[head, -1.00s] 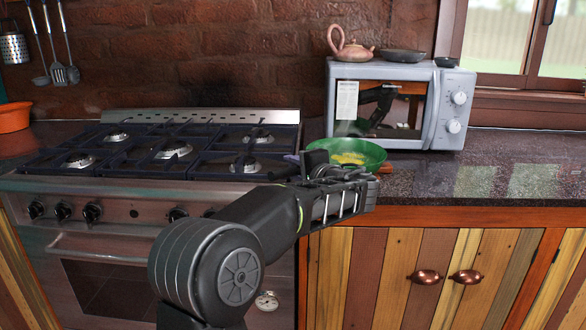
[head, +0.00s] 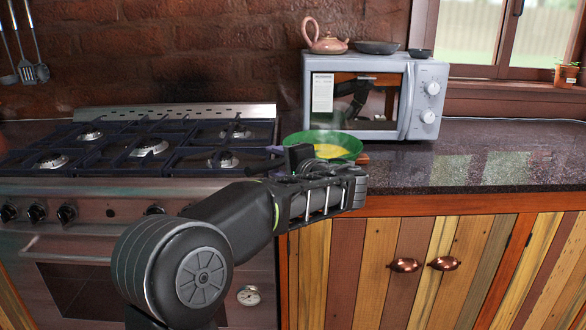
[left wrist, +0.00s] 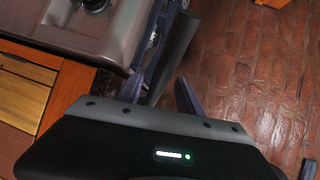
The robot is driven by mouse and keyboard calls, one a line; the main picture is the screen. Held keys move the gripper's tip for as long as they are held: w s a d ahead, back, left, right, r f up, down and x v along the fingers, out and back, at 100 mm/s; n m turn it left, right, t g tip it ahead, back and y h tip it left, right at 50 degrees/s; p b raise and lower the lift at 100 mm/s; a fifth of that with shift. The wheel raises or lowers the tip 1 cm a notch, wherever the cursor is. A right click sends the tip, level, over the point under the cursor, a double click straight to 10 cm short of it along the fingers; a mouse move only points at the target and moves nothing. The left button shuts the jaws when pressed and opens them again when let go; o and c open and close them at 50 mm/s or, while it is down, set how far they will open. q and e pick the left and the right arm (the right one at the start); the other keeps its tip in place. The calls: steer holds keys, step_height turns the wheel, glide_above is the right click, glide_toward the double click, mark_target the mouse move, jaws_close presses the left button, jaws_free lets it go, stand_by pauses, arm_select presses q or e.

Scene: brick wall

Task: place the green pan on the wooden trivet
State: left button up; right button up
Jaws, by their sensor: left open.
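The green pan (head: 338,139), with yellow food in it, sits on the counter just right of the stove in the head view. A small reddish-brown edge, apparently the wooden trivet (head: 362,159), shows at the pan's right side; the rest is hidden. I cannot tell whether the pan rests on it. My left gripper (head: 330,182) is in front of the pan and covers its near side. My right gripper is not in view.
The gas stove (head: 150,150) is left of the pan. A microwave (head: 408,92) stands behind and to the right, with a teapot (head: 325,42) and dark dishes on top. The counter (head: 470,165) to the right is clear. Brick floor (left wrist: 250,70) shows in the left wrist view.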

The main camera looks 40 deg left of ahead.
arm_select(q)
steer(key=v, duration=0.6)
steer(key=shift+d+r, duration=0.1)
steer(key=shift+r, duration=0.05)
steer(key=shift+p+v, duration=0.95)
steer(key=shift+v, duration=0.2)
